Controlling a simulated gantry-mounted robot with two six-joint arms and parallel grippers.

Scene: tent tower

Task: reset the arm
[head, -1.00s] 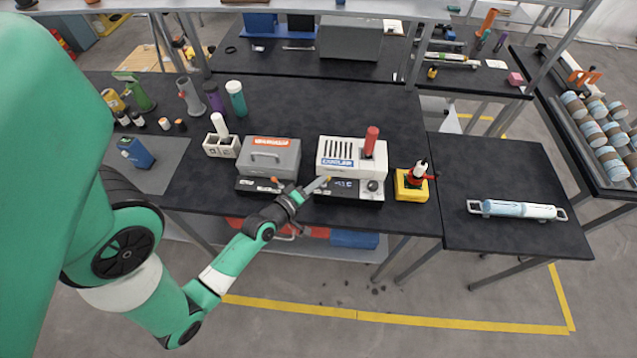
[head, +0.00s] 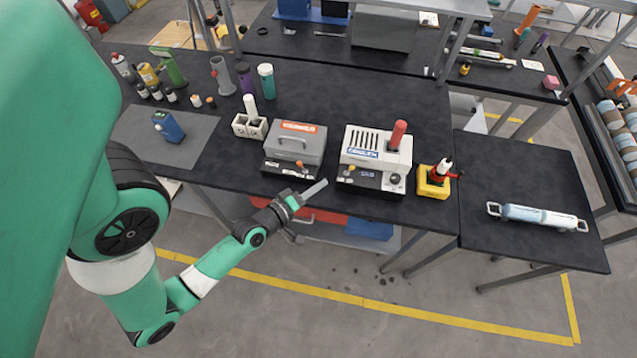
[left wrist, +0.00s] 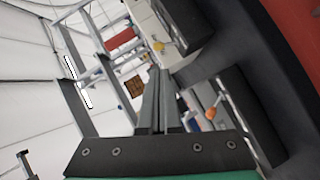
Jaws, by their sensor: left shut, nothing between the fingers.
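My left gripper (head: 314,190) reaches in from the left on my green and white arm in the head view. Its fingers are together and empty, held just in front of the black table's front edge, between the grey machine (head: 296,146) and the white machine (head: 376,154). It touches neither as far as I can tell. In the left wrist view the closed fingers (left wrist: 158,95) point away from the camera, with an orange knob (left wrist: 211,113) to their right and a yellow knob (left wrist: 158,46) above. My right gripper is not in view.
The black table (head: 330,100) carries bottles at the back left and a blue box (head: 169,127) on a grey mat. A yellow block with a red and white tool (head: 435,180) stands right of the white machine. A side table (head: 515,175) holds a light blue cylinder (head: 537,216). Open floor lies in front.

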